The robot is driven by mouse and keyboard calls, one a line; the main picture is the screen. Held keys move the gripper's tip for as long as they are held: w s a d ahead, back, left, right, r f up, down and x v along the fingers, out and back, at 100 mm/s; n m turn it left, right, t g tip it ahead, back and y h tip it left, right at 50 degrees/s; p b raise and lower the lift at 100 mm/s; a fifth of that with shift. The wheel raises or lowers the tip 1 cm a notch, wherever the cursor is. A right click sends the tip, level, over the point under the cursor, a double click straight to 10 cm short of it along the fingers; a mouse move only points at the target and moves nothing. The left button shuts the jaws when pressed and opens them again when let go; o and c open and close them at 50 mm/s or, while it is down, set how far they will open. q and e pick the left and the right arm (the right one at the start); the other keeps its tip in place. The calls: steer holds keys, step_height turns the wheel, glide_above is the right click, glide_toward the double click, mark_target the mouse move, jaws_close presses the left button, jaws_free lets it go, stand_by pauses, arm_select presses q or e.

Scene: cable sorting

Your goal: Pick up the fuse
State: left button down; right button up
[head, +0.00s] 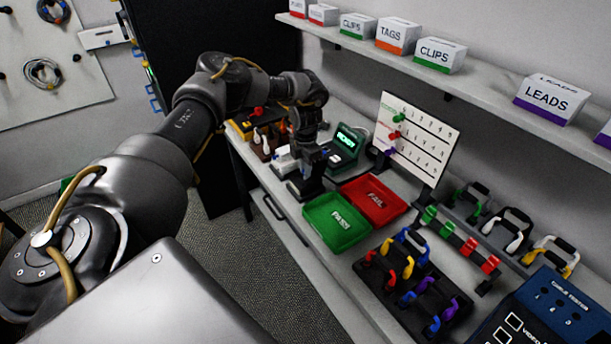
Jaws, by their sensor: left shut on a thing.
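My left gripper (306,186) reaches down over the back left part of the bench, left of the green PASS tray (336,222). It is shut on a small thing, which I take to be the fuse. The fuse itself is hidden by the dark fingers and too small to make out. A dark device with a lit green screen (349,136) stands just right of the gripper. My right gripper is not in view.
A red FAIL tray (373,200) adjoins the green tray. A white board (416,140) with coloured pegs stands behind. Racks of coloured cables (412,283) and a blue cable tester (563,308) fill the right. A shelf (480,80) with labelled boxes overhangs the bench.

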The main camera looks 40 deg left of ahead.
arm_select(q)
steer(key=shift+r, duration=0.1)
steer(key=shift+w+r+b, duration=0.1)
steer(key=shift+r+b, duration=0.5)
steer(key=shift+b, duration=0.05)
steer(key=shift+r+b, duration=0.5)
steer(key=shift+r, duration=0.2)
steer(key=s+d+r+p, duration=0.1)
steer(key=s+d+r, duration=0.2)
steer(key=s+r, duration=0.3)
steer(key=s+d+r+p, duration=0.1)
steer(key=s+d+r, duration=0.2)
steer(key=s+r, duration=0.3)
steer(key=shift+s+d+r+p, duration=0.25)
steer(key=shift+d+r+p, duration=0.05)
steer(key=shift+r, duration=0.3)
